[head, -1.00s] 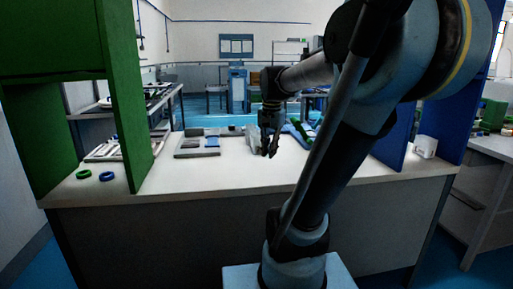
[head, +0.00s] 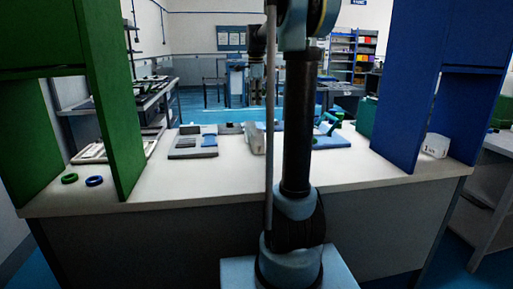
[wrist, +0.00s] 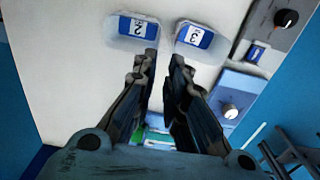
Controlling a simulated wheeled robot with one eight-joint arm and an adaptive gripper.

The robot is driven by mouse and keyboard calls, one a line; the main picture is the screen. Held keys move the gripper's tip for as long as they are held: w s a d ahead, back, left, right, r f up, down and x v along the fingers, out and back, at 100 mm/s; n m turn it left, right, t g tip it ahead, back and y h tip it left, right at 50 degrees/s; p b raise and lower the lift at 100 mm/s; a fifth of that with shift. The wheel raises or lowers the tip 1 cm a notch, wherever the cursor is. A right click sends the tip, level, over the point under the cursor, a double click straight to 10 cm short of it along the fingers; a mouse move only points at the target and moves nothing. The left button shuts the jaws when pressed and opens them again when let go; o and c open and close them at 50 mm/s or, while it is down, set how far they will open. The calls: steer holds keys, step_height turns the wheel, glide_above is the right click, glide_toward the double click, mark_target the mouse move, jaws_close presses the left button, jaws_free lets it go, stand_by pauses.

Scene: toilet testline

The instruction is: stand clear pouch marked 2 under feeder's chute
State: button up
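In the wrist view, a clear pouch marked 2 (wrist: 138,27) with a blue and white label lies on the pale bench top, just beyond my left fingertip. A similar pouch marked 3 (wrist: 195,37) lies to its right, beyond the right fingertip. My gripper (wrist: 164,57) is open and empty, its fingers pointing toward the gap between the pouches. In the head view my gripper (head: 256,48) is raised above the bench, partly behind my arm. A clear pouch shape (head: 255,138) shows on the bench; its number is unreadable. I cannot make out the feeder's chute.
A grey unit with a dark knob (wrist: 285,18) and a blue unit with a pale knob (wrist: 230,111) stand right of the pouches. Green (head: 116,100) and blue (head: 408,95) panels flank the bench. The front middle is clear.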

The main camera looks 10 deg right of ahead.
mark_target(256, 135)
step_height(256, 135, down, 17)
steer(key=shift+s+f, duration=0.1)
jaws_close()
stand_by(0.7)
